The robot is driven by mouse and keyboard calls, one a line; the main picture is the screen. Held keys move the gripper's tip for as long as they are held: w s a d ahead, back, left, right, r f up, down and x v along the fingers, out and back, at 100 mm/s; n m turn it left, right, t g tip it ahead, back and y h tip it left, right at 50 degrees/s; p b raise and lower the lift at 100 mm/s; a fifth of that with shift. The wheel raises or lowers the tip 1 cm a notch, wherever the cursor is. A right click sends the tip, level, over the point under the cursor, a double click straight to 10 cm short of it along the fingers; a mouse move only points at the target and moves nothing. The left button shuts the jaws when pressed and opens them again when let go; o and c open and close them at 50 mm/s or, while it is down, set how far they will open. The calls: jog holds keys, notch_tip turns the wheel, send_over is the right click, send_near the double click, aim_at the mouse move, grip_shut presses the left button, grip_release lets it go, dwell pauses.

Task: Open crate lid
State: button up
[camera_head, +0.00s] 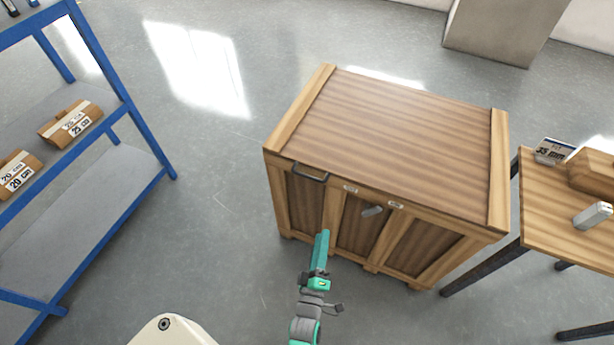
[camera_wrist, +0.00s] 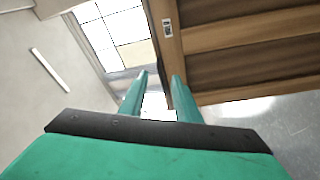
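A wooden crate with striped brown panels and lighter edge boards stands mid-floor in the head view. Its flat lid (camera_head: 415,140) lies shut on top. A dark bar handle (camera_head: 310,172) sits at the lid's front edge, towards the left corner. A small grey piece (camera_head: 372,210) shows on the front face below two small labels. My gripper (camera_head: 323,236) is in front of the crate, lower in the picture than the handle and apart from it. In the wrist view its two green fingers (camera_wrist: 159,78) are spread with nothing between them, and the crate's wood (camera_wrist: 240,45) fills the upper right.
A blue-framed shelf (camera_head: 80,190) with labelled brown packages stands at the left. A wooden table (camera_head: 545,215) with a sign and a box is close to the crate's right side. Grey floor (camera_head: 215,230) is clear between the shelf and the crate.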

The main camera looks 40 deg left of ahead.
aim_at(307, 177)
jog(key=w+a+r+n+y, duration=0.1)
jog(key=w+a+n, duration=0.1)
jog(key=w+a, duration=0.3)
jog(key=w+a+n+y, duration=0.1)
jog(key=w+a+n, duration=0.1)
jog(key=w+a, duration=0.3)
jog(key=w+a+r+n+y, duration=0.1)
jog(key=w+a+n, duration=0.2)
jog(key=w+a, duration=0.2)
jog(key=shift+w+a+r+g, duration=0.1)
jog(key=shift+a+r+g, duration=0.1)
jog(key=shift+a, duration=0.3)
jog(key=shift+w+a+r+g, duration=0.1)
jog(key=shift+a+r+g, duration=0.1)
jog(key=shift+a, duration=0.3)
grip_shut()
